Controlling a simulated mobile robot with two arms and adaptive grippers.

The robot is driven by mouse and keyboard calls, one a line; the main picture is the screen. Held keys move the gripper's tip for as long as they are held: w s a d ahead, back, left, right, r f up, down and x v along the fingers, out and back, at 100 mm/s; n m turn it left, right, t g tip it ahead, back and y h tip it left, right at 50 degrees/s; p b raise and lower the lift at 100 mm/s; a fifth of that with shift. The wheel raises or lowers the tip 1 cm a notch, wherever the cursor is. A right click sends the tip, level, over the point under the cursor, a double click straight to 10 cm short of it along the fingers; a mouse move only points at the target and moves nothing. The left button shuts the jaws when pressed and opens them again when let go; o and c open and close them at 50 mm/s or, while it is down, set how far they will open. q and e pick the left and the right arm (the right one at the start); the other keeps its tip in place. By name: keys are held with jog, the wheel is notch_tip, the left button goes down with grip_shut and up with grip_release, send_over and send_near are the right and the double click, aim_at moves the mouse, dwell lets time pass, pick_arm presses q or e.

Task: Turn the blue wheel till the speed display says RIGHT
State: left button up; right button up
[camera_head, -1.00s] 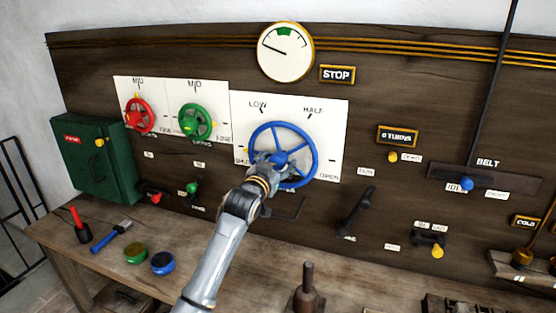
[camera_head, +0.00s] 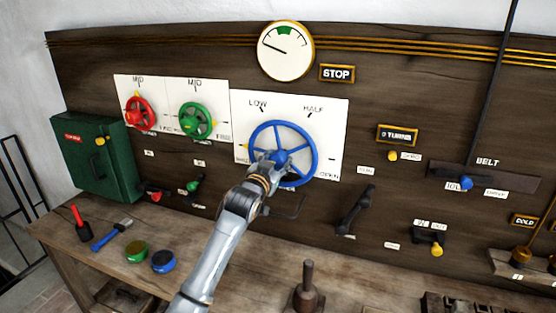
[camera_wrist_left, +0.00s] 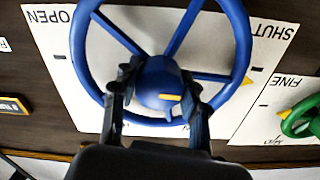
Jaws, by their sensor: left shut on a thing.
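The blue wheel (camera_head: 313,150) is mounted on a white plate marked LOW, HALF and OPEN, in the middle of the wooden panel. My left gripper (camera_head: 268,165) is at the wheel's hub, with its arm coming up from below. In the left wrist view the gripper (camera_wrist_left: 162,92) has one finger on each side of the round blue hub (camera_wrist_left: 158,80) and is shut on it. A yellow mark shows on the hub. The speed display (camera_head: 338,73) reads STOP. The round gauge (camera_head: 286,51) above has its needle pointing left, outside the green band. My right gripper is not in view.
A red wheel (camera_head: 140,113) and a green wheel (camera_head: 196,121) sit to the left. A black lever (camera_head: 356,210) is right of my arm.

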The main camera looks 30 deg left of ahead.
pick_arm(q)
jog(key=m+p, duration=0.2)
jog(key=m, duration=0.3)
jog(key=shift+r+m, duration=0.15)
jog(key=shift+m, duration=0.25)
jog(key=m+p, duration=0.2)
jog(key=m, duration=0.2)
jog(key=shift+m, duration=0.4)
jog(key=o, duration=1.2)
jog(key=shift+c, duration=0.2)
jog(key=shift+s, duration=0.1)
jog(key=v, duration=1.1)
jog(key=shift+s+d, duration=0.2)
jog(key=shift+s, duration=0.2)
